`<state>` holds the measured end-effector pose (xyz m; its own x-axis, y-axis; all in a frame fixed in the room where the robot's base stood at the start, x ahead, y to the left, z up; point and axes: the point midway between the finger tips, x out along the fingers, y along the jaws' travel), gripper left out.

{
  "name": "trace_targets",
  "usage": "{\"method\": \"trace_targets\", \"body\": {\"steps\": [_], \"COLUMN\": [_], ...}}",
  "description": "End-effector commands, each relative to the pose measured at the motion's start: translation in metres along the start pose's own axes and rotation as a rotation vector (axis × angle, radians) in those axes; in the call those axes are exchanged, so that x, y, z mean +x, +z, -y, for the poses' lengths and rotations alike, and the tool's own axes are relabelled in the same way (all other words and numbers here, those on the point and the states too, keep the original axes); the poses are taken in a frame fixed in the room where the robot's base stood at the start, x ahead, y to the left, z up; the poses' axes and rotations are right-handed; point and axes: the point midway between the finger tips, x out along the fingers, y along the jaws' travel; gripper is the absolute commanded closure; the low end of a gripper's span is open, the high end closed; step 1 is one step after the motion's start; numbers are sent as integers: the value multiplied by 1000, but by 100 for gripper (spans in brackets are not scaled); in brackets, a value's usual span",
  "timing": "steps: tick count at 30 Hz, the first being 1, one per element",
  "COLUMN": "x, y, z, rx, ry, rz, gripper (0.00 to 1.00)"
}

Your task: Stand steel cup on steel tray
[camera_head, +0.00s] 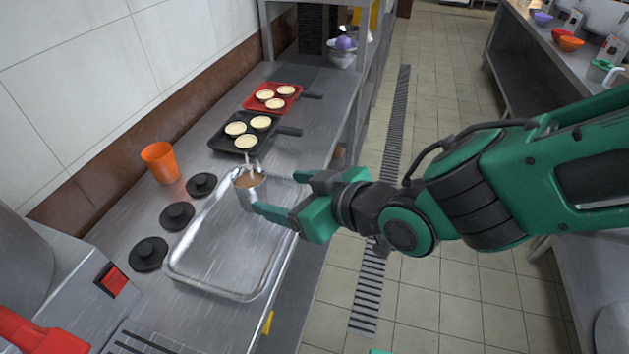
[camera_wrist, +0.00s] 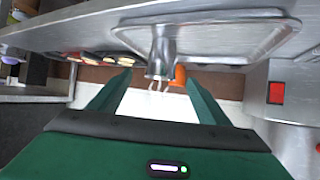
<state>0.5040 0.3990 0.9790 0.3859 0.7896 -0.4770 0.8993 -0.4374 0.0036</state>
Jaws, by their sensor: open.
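The steel cup (camera_head: 248,194) has brown contents, with thin pale sticks rising from it. It appears to stand upright inside the far end of the steel tray (camera_head: 222,252). In the wrist view, which is upside down, the cup (camera_wrist: 162,50) is seen with its base against the tray (camera_wrist: 235,37). My gripper (camera_head: 277,192) is open, on the cup's right side. One green finger reaches near the cup's front and the other lies apart behind it. In the wrist view my fingers (camera_wrist: 159,80) are spread wide, with the cup centred beyond them and clear space on both sides.
Black lids (camera_head: 178,215) and an orange cup (camera_head: 160,162) stand left of the tray. A black pan (camera_head: 216,144) and a red pan (camera_head: 252,104) with round pale pieces lie beyond. A machine with a red switch (camera_head: 111,279) is at the near left. The tray's near part is empty.

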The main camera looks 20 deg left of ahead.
Motion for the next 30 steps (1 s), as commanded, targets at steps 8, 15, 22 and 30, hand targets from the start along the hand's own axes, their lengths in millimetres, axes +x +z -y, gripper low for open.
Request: {"method": "trace_targets", "body": {"steps": [8,15,22,30], "x": [0,-41,-168,-355], "y": [0,34,115,215], "z": [-1,-114,-246,-272], "rx": [-1,99,379,886], "ry": [2,216,528,798], "rz": [5,166,431,683], "gripper": [29,29,29,29]}}
